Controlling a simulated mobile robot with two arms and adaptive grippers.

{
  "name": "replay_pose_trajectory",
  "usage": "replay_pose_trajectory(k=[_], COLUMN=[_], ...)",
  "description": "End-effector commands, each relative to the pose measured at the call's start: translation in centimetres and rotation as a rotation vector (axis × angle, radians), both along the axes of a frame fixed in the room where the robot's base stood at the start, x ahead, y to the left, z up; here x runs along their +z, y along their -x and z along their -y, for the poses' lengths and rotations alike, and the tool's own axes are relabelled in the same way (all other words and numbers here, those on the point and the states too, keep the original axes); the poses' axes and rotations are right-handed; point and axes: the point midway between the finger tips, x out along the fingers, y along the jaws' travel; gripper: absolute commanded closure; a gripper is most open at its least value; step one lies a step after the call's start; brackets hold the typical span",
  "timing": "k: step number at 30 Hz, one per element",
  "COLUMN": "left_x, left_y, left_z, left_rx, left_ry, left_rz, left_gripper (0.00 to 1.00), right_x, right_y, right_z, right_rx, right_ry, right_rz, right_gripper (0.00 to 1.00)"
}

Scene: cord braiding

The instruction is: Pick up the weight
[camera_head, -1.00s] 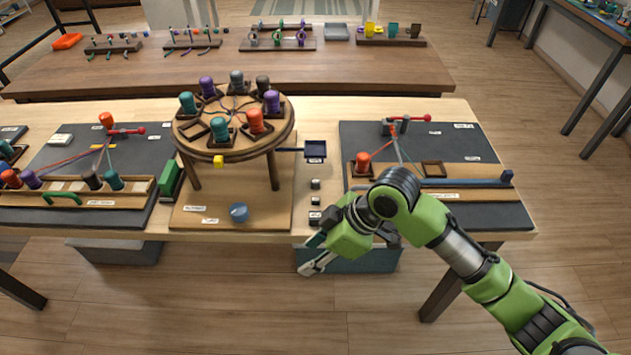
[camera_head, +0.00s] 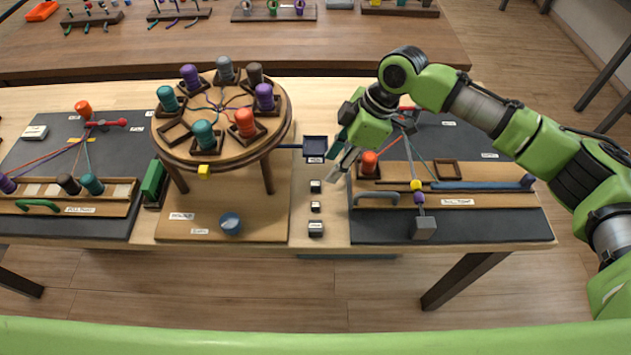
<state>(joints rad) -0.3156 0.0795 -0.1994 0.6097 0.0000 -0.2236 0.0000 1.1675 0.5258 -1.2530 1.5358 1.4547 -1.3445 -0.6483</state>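A larger grey block (camera_head: 424,228) lies at the right board's front, in line with a purple piece and a yellow piece. My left gripper is not in view.
The round wooden stand (camera_head: 220,150) with several coloured bobbins rises left of the weights. The right board (camera_head: 480,227) carries a red bobbin (camera_head: 368,162) and cords; my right arm covers its back.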

Motion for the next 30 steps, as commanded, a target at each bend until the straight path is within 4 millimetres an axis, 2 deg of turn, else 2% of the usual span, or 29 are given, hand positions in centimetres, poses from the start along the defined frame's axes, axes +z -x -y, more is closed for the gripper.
replay_pose_trajectory(k=[2, 5, 12, 14, 20, 28, 29, 30], left_x=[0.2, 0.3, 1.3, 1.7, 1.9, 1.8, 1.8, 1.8], left_y=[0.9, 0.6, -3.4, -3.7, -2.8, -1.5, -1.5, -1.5], left_z=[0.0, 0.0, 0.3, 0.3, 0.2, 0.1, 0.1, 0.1], left_rx=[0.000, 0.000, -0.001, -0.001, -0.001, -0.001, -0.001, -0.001], left_ry=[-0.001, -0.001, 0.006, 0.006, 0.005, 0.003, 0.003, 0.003], left_rz=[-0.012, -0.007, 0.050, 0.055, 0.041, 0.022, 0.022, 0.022], left_gripper=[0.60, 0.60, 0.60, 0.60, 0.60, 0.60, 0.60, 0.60], right_x=[-1.2, -2.3, -3.8, -4.6, -7.0, -7.4, -7.4, -7.4], right_y=[0.0, 0.0, 0.0, 0.0, 0.0, -0.1, -0.1, -0.1], right_z=[-0.6, -1.0, -2.1, -2.6, -3.6, -3.7, -3.7, -3.7], right_rx=[0.001, 0.000, 0.001, 0.001, -0.001, -0.001, -0.001, -0.001], right_ry=[0.000, 0.000, 0.000, 0.001, 0.000, 0.000, 0.000, 0.000], right_rz=[-0.002, -0.001, 0.000, -0.001, 0.001, 0.002, 0.002, 0.002], right_gripper=[0.63, 0.63, 0.63, 0.63, 0.63, 0.63, 0.68, 0.79])
